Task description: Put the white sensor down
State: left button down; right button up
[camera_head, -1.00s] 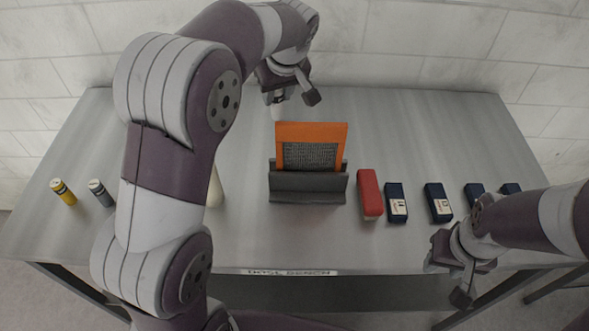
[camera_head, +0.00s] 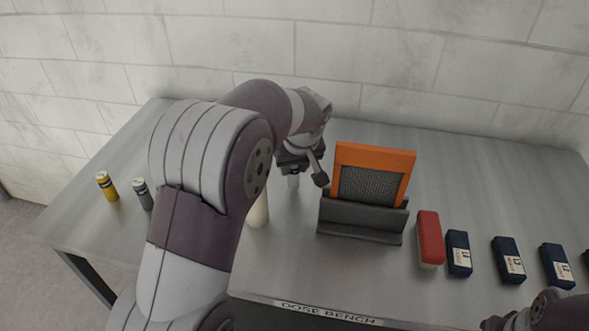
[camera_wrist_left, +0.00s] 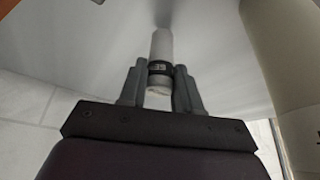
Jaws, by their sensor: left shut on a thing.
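The white sensor (camera_wrist_left: 162,45) is a slim white cylinder with a dark band, held between the fingers of my left gripper (camera_wrist_left: 160,84) in the left wrist view. In the head view, my left gripper (camera_head: 300,168) is low over the bench, left of the orange-framed panel, and the pale sensor (camera_head: 293,182) shows just below it. I cannot tell whether the sensor touches the bench (camera_head: 285,255). My right gripper (camera_head: 500,322) is only partly in view at the bottom right edge, and its jaws cannot be made out.
An orange-framed mesh panel (camera_head: 374,158) stands in a dark holder (camera_head: 360,220). A cream cylinder (camera_head: 258,212) stands close to my left arm. A red block (camera_head: 430,238) and several navy boxes (camera_head: 508,260) line the right. Yellow (camera_head: 107,187) and grey (camera_head: 143,194) cylinders stand left.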

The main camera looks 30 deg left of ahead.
pick_arm(q)
jog(key=shift+w+f, duration=0.1)
jog(key=shift+f, duration=0.55)
jog(key=shift+f, duration=0.15)
jog(key=c, duration=0.8)
grip_release()
jog(key=shift+r, duration=0.25)
jog(key=p+v, duration=0.2)
jog(key=v, duration=1)
